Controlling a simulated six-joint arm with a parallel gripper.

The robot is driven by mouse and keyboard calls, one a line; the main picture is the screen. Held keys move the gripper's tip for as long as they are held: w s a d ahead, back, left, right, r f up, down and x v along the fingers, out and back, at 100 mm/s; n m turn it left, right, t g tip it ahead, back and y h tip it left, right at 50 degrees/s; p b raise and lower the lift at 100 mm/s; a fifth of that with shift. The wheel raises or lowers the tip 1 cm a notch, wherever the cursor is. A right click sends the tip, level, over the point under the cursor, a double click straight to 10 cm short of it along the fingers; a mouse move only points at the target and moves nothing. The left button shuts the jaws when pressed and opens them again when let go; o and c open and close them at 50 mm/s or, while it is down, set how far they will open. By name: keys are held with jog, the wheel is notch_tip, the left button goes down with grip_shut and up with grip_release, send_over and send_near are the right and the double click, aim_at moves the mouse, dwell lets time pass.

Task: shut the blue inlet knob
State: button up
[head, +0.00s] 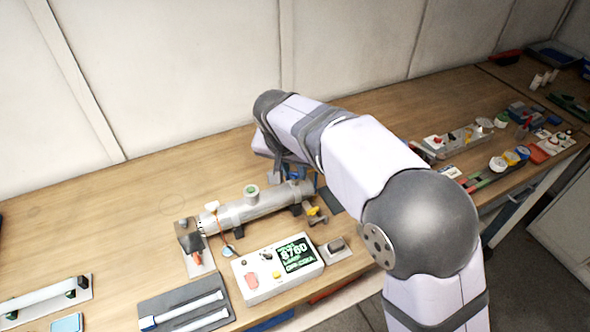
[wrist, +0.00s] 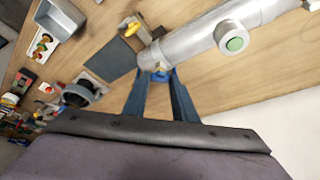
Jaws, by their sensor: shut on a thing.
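The reactor is a silver horizontal cylinder (head: 262,206) with a green-topped port on its upper side. It also crosses the top of the wrist view (wrist: 190,43). The blue inlet knob (wrist: 160,76) shows small at the reactor's end, between my fingertips. My gripper (wrist: 159,82) is shut on the blue knob. In the head view my gripper (head: 291,173) is at the reactor's far right end, partly hidden by my arm. The knob's exact turn angle is too small to tell. A yellow knob (head: 313,211) sits near the same end, apart from my gripper, and also shows in the wrist view (wrist: 134,29).
A white control box (head: 277,271) with a lit green display stands in front of the reactor. A dark tray (head: 160,304) with white tubes lies at the front. Several small items crowd the bench at right. Bare wood lies behind the reactor, before the wall.

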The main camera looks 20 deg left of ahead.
jog(key=m, duration=0.1)
jog(key=m+h, duration=0.1)
jog(key=m, duration=0.1)
jog(key=m+p, duration=0.1)
jog(key=shift+w+a+r+m+h, duration=0.1)
jog(key=shift+a+r+m+h, duration=0.05)
jog(key=shift+a+m+h, duration=0.2)
jog(key=m+h+p, duration=0.1)
jog(key=m, duration=0.1)
jog(key=m+g+p, duration=0.1)
jog(key=m+p, duration=0.1)
jog(key=shift+w+a+m+h, duration=0.1)
jog(key=shift+w+m+h, duration=0.05)
jog(key=shift+m+h, duration=0.2)
jog(key=o, duration=1)
jog(key=shift+o, duration=0.2)
jog(key=v, duration=0.7)
jog(key=shift+b, duration=0.3)
